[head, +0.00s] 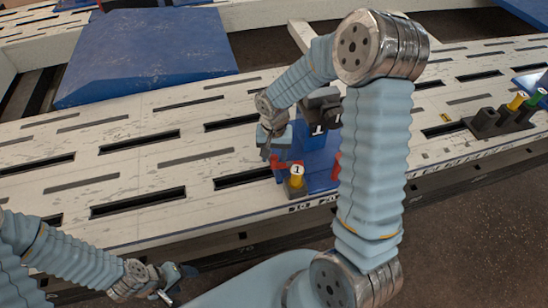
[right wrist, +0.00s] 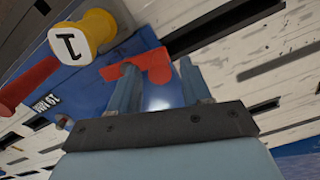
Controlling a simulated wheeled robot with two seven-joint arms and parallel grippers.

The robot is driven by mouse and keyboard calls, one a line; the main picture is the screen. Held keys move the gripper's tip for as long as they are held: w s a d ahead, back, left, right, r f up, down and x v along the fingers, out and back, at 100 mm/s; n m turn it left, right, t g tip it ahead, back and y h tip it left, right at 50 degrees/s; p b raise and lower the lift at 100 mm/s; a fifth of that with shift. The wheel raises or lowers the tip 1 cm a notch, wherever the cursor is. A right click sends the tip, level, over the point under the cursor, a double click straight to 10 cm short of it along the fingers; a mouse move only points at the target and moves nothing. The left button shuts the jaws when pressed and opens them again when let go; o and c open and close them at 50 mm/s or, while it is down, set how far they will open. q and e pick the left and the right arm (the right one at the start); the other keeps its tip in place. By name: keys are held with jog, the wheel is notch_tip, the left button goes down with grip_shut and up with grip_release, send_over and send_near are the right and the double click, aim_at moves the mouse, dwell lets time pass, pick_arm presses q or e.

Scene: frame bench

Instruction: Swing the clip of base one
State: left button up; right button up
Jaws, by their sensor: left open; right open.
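Base one shows as a blue block (head: 318,165) at the bench's front edge. My left gripper (head: 168,286) is open and empty, low in front of the bench.
A second red part (right wrist: 28,86) sits beyond the peg. A dark fixture with yellow and green pegs (head: 507,118) is at right. A blue sloped panel (head: 150,55) lies at back left. The slotted bench between is clear.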

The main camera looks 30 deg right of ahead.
jog(key=shift+f, duration=1.05)
jog(key=shift+c, duration=0.3)
grip_shut()
